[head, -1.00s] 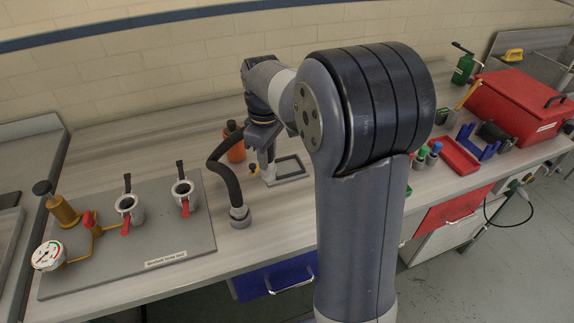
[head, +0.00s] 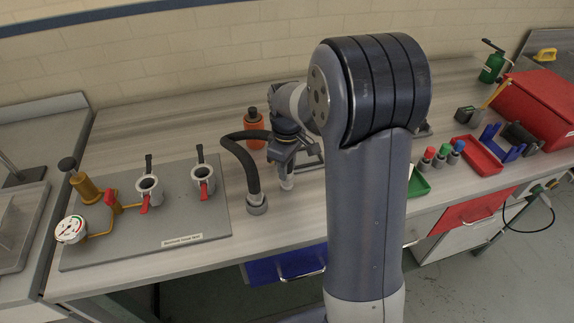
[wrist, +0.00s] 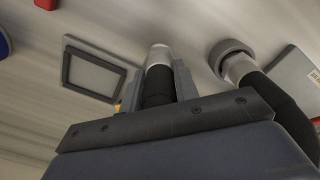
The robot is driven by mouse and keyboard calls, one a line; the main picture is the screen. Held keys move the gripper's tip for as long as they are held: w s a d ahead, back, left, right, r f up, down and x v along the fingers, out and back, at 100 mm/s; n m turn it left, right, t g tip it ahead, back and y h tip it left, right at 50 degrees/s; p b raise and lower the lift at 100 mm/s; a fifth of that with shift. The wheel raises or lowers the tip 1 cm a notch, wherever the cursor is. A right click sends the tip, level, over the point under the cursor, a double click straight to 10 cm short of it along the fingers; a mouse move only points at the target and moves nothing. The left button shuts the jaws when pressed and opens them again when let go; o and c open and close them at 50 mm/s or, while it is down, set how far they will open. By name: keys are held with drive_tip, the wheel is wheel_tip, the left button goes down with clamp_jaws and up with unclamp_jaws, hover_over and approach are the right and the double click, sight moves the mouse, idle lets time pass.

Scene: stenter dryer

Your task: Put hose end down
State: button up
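The black hose (head: 238,151) arches over the bench. One end stands in a grey collar (head: 257,205) on the bench, beside the grey valve board (head: 185,236); that collar also shows in the wrist view (wrist: 232,62). My gripper (head: 285,170) is shut on the free hose end, whose pale tip (head: 287,184) points down from between the fingers. In the wrist view the fingers (wrist: 160,85) flank the black hose end with its metal tip (wrist: 160,53). I cannot tell whether the tip touches the bench. A dark-framed rectangle (wrist: 66,72) lies beside it; my arm partly hides it in the head view.
An orange bottle (head: 253,134) stands behind the hose. The board carries a gauge (head: 71,229) and red-handled valves (head: 149,189). To the right are a green tray (head: 419,184), coloured-cap bottles (head: 441,157), a red tray (head: 476,156) and a red box (head: 540,105). Bench in front of the gripper is clear.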

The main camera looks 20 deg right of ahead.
drive_tip(key=o, duration=0.4)
wheel_tip(320, 180, up, 12)
drive_tip(key=shift+r, duration=0.2)
idle(0.5)
wheel_tip(320, 180, down, 13)
drive_tip(key=shift+r, duration=0.15)
wheel_tip(320, 180, up, 3)
drive_tip(key=shift+f, duration=0.1)
drive_tip(key=shift+r, duration=0.7)
